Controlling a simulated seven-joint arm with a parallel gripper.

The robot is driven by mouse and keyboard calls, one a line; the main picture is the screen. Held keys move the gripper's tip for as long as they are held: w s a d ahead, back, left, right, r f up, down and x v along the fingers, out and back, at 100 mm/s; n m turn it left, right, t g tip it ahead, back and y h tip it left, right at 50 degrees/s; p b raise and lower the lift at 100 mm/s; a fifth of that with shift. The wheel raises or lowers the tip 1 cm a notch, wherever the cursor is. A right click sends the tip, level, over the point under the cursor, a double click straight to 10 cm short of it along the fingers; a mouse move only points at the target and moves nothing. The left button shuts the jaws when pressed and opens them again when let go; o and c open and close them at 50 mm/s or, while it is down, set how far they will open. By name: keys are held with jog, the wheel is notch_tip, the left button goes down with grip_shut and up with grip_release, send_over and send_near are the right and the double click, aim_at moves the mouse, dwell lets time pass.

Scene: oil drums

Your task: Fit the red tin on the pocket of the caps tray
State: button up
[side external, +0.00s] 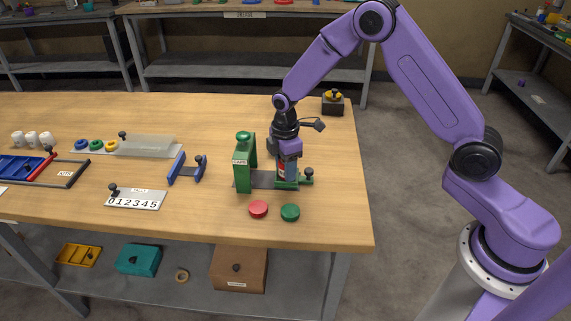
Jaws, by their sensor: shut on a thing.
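The caps tray has a green upright with a CAPS label (242,162), a grey base plate (262,180) and a low green part at its right end. My gripper (288,172) points down over that right end, beside the green upright. It is shut on the red tin (283,168), of which only a sliver of red shows between the fingers. The tin appears upright. Its lower end is hidden by the fingers and the green part, so I cannot tell whether it touches the pocket.
A red cap (258,209) and a green cap (290,213) lie in front of the tray. A dark box with a yellow top (333,103) is behind. The table's right edge is near.

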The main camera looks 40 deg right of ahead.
jog(key=shift+f, duration=0.15)
dwell(0.4)
jog(key=o, duration=1.5)
jog(key=shift+o, duration=0.2)
jog(key=shift+r, duration=2.2)
jog(key=s+a+r+m, duration=0.1)
jog(key=s+r, duration=0.5)
jog(key=s, duration=0.6)
jog(key=s+a+r+m, duration=0.1)
jog(key=s+r, duration=0.4)
jog(key=s, duration=0.7)
jog(key=s+d+r, duration=0.1)
jog(key=s+d, duration=0.4)
jog(key=s, duration=0.5)
jog(key=shift+s+d+r, duration=0.2)
jog(key=shift+s+d, duration=0.1)
jog(key=shift+s, duration=0.05)
